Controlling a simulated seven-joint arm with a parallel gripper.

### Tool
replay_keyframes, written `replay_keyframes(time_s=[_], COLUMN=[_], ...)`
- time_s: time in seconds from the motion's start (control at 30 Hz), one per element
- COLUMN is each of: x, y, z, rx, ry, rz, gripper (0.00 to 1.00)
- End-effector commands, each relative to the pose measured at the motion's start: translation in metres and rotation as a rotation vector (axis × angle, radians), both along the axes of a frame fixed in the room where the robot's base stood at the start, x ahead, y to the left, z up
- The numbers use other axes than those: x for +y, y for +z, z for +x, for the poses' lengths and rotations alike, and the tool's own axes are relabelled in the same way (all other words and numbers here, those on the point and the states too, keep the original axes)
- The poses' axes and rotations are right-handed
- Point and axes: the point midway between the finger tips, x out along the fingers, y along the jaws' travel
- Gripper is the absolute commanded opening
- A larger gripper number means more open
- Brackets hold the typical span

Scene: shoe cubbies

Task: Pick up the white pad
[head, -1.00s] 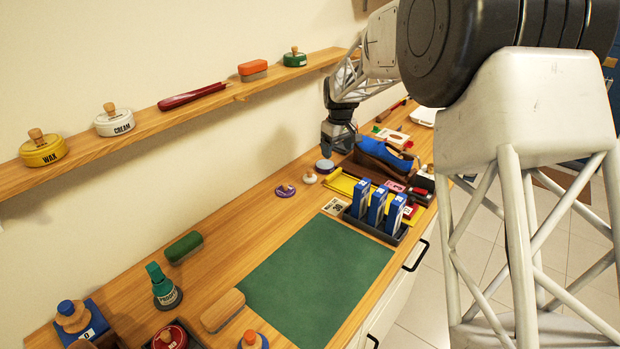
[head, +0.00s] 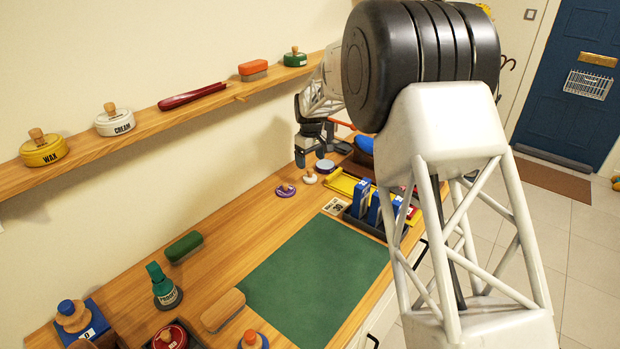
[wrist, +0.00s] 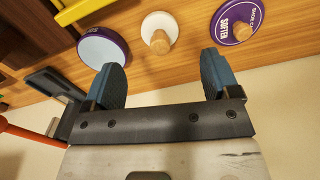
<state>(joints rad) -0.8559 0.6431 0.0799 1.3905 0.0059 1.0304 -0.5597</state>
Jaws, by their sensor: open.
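The white pad (head: 310,178) is a small round disc with a wooden knob, lying on the wooden bench. In the wrist view the white pad (wrist: 159,32) shows ahead of the gap between the fingers. My gripper (head: 310,157) is above the bench near the pad, pointing down. In the wrist view my gripper (wrist: 162,68) is open and empty, its two blue-grey fingers apart. Neither finger visibly touches the pad.
A purple pad (wrist: 237,22) lies on one side of the white pad and a purple-rimmed round tin (wrist: 103,48) on the other. A yellow tray (head: 343,183) and blue boxes (head: 374,206) are nearby. A wall shelf (head: 150,118) runs above. The green mat (head: 312,270) is clear.

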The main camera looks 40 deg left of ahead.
Motion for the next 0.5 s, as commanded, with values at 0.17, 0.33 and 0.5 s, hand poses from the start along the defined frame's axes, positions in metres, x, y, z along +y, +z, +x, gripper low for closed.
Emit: replay_keyframes(time_s=[0.17, 0.33, 0.5], x=[0.000, 0.000, 0.000], y=[-0.015, -0.019, -0.018], z=[0.000, 0.000, 0.000], rx=[0.001, 0.001, 0.001], ry=[0.000, 0.000, 0.000], rz=[-0.002, -0.001, -0.001], gripper=[0.82, 0.82, 0.82])
